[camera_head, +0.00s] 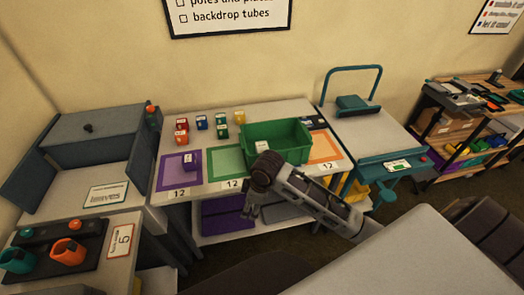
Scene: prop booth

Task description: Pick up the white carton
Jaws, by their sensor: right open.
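The white carton (262,147) is a small pale box with a label, at the lower left part of the green crate (290,149) on the middle table. I cannot tell whether it stands inside the crate or just in front of it. My right gripper (250,212) hangs near the table's front edge, below and a little left of the carton in the picture. Its fingers are open, apart from the carton, with nothing seen between them. My left gripper is not in view.
Several small coloured cartons (221,131) stand at the table's back left. A purple carton (191,160) stands on the purple-bordered mat (167,178). A green mat (222,167) and an orange mat (322,146) lie beside the crate. A teal-handled cart (366,135) stands right.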

